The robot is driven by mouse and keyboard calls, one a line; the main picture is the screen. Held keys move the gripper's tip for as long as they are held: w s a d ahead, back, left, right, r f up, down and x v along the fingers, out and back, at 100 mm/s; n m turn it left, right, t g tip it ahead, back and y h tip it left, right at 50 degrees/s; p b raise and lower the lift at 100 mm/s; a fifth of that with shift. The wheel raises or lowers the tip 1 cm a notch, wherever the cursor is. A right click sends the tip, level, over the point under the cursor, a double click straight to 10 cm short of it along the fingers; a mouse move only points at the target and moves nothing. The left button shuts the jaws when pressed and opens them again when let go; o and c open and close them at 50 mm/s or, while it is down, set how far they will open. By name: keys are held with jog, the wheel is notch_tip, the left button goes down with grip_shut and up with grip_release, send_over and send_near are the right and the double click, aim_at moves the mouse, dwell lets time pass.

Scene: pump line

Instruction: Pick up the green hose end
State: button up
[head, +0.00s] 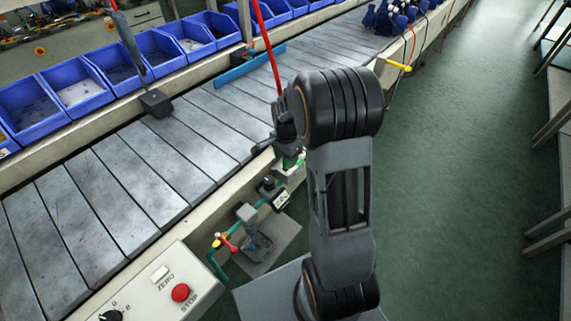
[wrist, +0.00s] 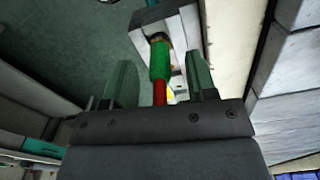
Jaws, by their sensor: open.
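The green hose end (wrist: 160,66) shows in the wrist view as a green sleeve with a brass-coloured fitting at its far end. A red hose (wrist: 159,92) runs from its near end. The fitting's tip is at a pale block (wrist: 171,25); I cannot tell whether it sits in it. My gripper (wrist: 159,60) is open, with one finger on each side of the green sleeve and gaps showing on both sides. In the head view my arm mostly hides the gripper and hose end; the red hose (head: 268,45) rises above them.
A slatted conveyor (head: 150,165) runs beside my arm, with blue bins (head: 82,88) behind it. A control box with a red stop button (head: 180,292) and a small fixture with a red-handled valve (head: 226,243) stand at the near edge. Green floor (head: 460,170) at right is clear.

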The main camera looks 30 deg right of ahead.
jog(key=shift+f, duration=1.25)
grip_shut()
jog(key=shift+r, duration=0.1)
